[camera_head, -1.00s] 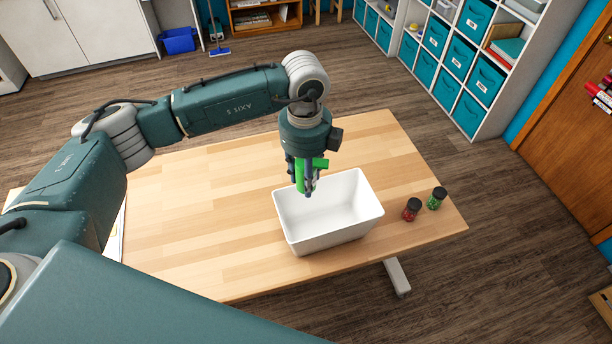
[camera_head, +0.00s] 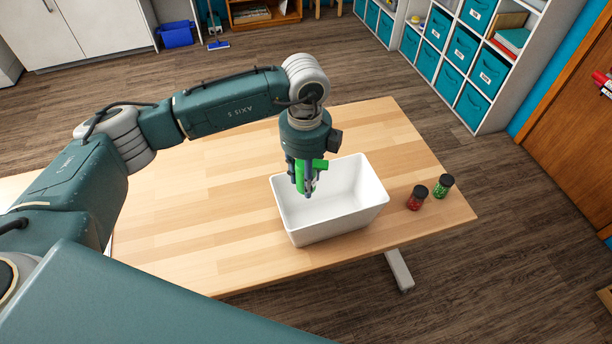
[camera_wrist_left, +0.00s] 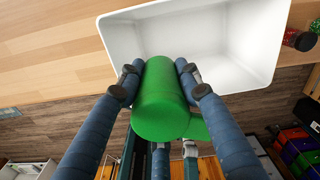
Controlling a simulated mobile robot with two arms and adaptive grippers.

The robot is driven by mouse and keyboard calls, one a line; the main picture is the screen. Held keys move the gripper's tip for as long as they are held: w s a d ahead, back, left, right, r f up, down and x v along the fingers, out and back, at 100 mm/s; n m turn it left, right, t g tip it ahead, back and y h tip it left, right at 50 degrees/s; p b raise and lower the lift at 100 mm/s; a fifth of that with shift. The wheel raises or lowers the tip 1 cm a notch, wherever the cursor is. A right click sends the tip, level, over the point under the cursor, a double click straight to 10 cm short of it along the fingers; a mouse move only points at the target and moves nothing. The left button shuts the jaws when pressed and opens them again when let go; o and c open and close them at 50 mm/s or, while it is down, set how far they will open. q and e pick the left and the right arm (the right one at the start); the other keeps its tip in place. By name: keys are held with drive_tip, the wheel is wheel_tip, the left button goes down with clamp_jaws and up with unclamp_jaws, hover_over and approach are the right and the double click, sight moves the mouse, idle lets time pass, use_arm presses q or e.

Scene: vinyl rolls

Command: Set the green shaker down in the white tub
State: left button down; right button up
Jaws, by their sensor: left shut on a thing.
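My left gripper (camera_head: 307,190) is shut on the green shaker (camera_head: 301,177), a plain bright green cylinder with a short stub on its side. The shaker also fills the middle of the left wrist view (camera_wrist_left: 161,104), between the two fingers (camera_wrist_left: 160,78). The white tub (camera_head: 346,218) is an open, empty rectangular bin on the table. In the head view the shaker overlaps the tub's back left part; in the wrist view (camera_wrist_left: 235,52) its far end overlaps the tub's opening. Its exact height over the tub is hard to tell. My right gripper is not in view.
A jar with red contents (camera_head: 416,200) and one with green contents (camera_head: 442,188), both black-lidded, stand right of the tub near the edge of the wooden table (camera_head: 200,220). The table left of the tub is clear.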

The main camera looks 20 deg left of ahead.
use_arm(q)
drive_tip(key=shift+f, duration=0.15)
idle(0.5)
drive_tip(key=shift+f+b, duration=0.35)
drive_tip(key=shift+b, duration=0.15)
drive_tip(key=shift+f, duration=0.1)
drive_tip(key=shift+f+b, duration=0.6)
drive_tip(key=shift+b, duration=0.05)
idle(0.3)
drive_tip(key=shift+f+b, duration=1.6)
drive_tip(key=shift+f, duration=0.4)
drive_tip(key=shift+f+b, duration=1.6)
drive_tip(key=shift+f, duration=0.35)
